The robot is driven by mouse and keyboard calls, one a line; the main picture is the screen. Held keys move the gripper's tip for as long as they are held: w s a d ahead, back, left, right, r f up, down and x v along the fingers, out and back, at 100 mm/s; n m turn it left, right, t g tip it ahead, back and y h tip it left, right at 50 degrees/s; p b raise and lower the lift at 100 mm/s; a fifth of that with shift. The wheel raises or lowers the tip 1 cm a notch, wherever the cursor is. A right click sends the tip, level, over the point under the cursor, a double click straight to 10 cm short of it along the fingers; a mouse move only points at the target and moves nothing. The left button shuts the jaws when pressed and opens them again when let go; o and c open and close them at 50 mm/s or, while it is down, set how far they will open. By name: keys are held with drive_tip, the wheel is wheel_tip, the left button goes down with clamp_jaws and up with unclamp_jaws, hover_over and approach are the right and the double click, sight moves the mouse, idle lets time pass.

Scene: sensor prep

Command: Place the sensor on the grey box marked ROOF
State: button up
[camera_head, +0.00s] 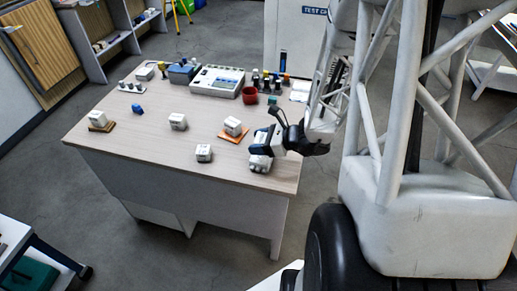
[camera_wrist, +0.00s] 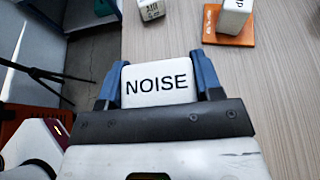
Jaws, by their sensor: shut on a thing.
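A white block printed NOISE (camera_wrist: 158,83) is between the two blue fingers of my gripper (camera_wrist: 160,72), which is shut on it. In the head view my gripper (camera_head: 262,145) is over the right front part of the table, with white (camera_head: 260,164) showing just below the fingers. I cannot tell whether the held block touches anything beneath it. No label ROOF can be read. Small pale boxes stand on the table: one (camera_head: 204,153) left of my gripper, one (camera_head: 178,121) farther left, one (camera_head: 233,126) on an orange mat, and one (camera_head: 98,118) on another mat.
The wooden table (camera_head: 150,155) has free room at its left front. A red cup (camera_head: 250,95), a grey instrument (camera_head: 217,81) and several small bottles stand at the back. A small blue item (camera_head: 137,108) lies on the left. The table's right edge is close to my gripper.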

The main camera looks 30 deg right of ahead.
drive_tip(key=shift+f, duration=1.65)
drive_tip(key=shift+f, duration=0.1)
drive_tip(key=o, duration=0.9)
drive_tip(key=shift+o, duration=0.2)
drive_tip(key=v, duration=1.2)
